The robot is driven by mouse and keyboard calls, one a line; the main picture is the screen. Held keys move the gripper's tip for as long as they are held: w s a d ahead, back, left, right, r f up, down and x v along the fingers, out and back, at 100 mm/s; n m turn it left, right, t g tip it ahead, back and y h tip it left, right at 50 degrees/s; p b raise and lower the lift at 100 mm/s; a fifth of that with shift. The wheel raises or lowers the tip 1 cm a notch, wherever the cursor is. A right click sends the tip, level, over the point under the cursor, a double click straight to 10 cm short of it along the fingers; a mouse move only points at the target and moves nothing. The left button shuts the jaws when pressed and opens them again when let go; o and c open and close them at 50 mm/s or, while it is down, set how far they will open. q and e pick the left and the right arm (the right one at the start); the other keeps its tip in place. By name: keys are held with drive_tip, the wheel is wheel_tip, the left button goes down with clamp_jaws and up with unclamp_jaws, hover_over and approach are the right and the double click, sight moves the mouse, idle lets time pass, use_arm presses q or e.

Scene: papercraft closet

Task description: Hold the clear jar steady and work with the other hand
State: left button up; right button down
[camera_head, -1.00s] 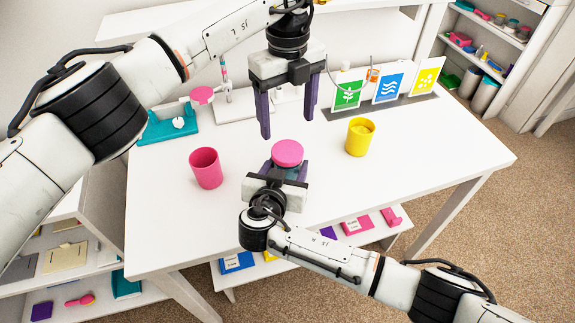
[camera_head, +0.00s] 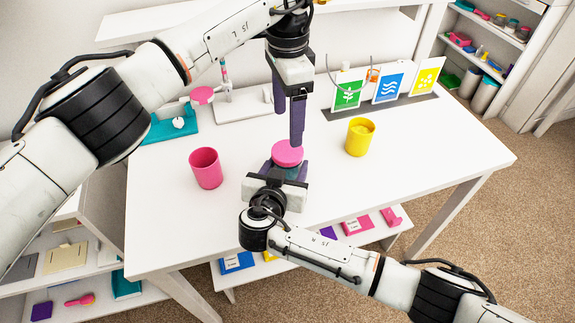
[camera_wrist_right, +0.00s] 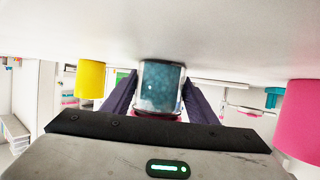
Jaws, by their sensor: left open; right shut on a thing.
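The clear jar (camera_wrist_right: 160,86) has teal contents and stands on the table. Its round pink lid (camera_head: 287,152) is on top in the head view. My right gripper (camera_head: 287,171) is shut on the jar's sides from the near side. Its two dark fingers also flank the jar in the right wrist view, which shows the scene upside down. My left gripper (camera_head: 289,128) is open and points down, its fingers just above and behind the pink lid. They look apart from the lid. The lower jar body is mostly hidden by my right gripper in the head view.
A pink cup (camera_head: 206,168) stands left of the jar and a yellow cup (camera_head: 360,137) right of it. Green, blue and yellow cards (camera_head: 388,87) stand at the back right. A teal-based stand (camera_head: 170,126) is at the back left. The right tabletop (camera_head: 440,150) is clear.

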sight(288, 150)
use_arm(q)
drive_tip(key=shift+f, duration=0.1)
drive_tip(key=shift+f, duration=3.9)
